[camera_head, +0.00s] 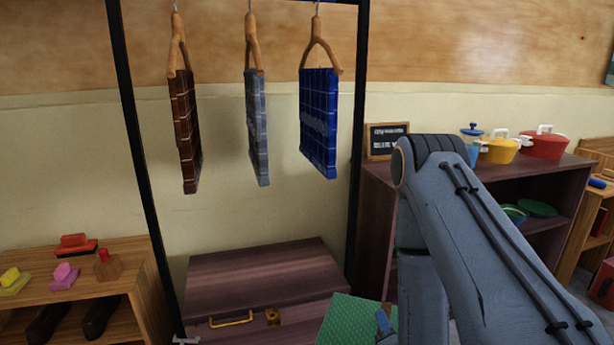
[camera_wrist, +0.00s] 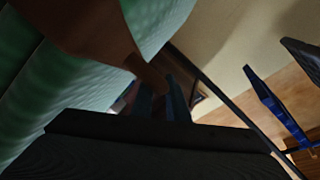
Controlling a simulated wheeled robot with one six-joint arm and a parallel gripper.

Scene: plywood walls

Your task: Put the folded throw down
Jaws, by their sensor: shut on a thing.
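The folded throw is a green, textured cloth (camera_head: 345,322) at the bottom of the head view, in front of the right part of a dark wooden chest (camera_head: 260,270). In the wrist view its green surface (camera_wrist: 70,85) fills much of the left side, very close. My gripper (camera_head: 386,322) is shut on the throw at its right side; only a blue finger part shows beside my arm. In the wrist view the dark fingers (camera_wrist: 162,100) are partly in shadow. The throw's lower part is cut off, and I cannot tell whether it touches anything beneath.
The chest has a closed lid. Above it, a black rack (camera_head: 137,150) holds brown (camera_head: 185,130), grey (camera_head: 257,130) and blue (camera_head: 318,120) checked cloths on hangers. A low shelf (camera_head: 90,262) stands left. A dark shelf (camera_head: 378,210) with pots (camera_head: 500,150) stands right, partly behind my arm.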

